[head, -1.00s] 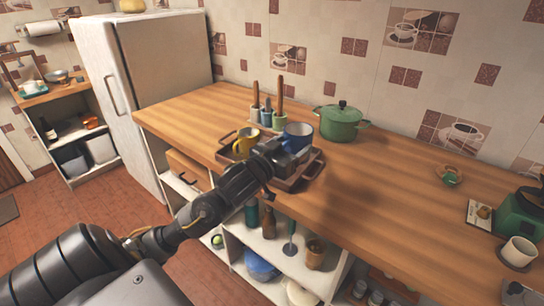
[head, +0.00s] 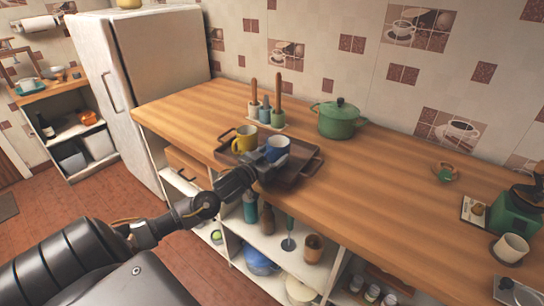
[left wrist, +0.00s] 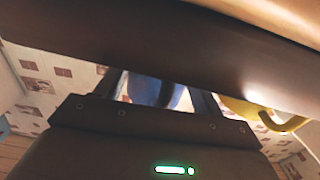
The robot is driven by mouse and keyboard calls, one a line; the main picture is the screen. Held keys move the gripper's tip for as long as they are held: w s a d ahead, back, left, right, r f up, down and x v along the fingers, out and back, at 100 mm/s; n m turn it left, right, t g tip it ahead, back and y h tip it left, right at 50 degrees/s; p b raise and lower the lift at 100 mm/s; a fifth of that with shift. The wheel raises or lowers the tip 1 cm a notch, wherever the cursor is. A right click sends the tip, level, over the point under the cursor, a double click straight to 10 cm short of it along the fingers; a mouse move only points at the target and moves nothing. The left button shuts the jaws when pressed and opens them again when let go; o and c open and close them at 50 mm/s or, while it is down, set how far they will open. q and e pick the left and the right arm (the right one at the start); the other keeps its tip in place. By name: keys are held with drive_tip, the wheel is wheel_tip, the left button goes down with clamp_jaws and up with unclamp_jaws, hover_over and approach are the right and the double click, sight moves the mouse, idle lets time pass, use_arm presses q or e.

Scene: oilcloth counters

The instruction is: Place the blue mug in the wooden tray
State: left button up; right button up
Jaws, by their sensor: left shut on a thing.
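The blue mug (head: 277,149) is within the outline of the dark wooden tray (head: 312,166), right of a yellow mug (head: 245,139). I cannot tell whether its base touches the tray floor. My left gripper (head: 266,163) reaches over the tray's front edge and is shut on the blue mug. In the left wrist view the blue mug (left wrist: 152,91) shows between the fingers, partly hidden by a dark band that looks like the tray wall. The yellow mug (left wrist: 268,113) is at the right there. My right gripper is not in view.
A utensil holder (head: 266,118) and a green pot (head: 340,120) stand behind the tray. Open shelves lie below the counter.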

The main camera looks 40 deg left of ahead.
use_arm(q)
drive_tip(key=shift+f, duration=0.4)
drive_tip(key=o, duration=1.2)
drive_tip(key=shift+f, duration=0.15)
drive_tip(key=shift+c, duration=0.2)
drive_tip(key=shift+s, duration=0.1)
drive_tip(key=s+b, duration=0.1)
drive_tip(key=s, duration=1.1)
drive_tip(key=shift+d+b, duration=0.15)
drive_tip(key=shift+b, duration=0.15)
drive_tip(key=shift+w, duration=0.1)
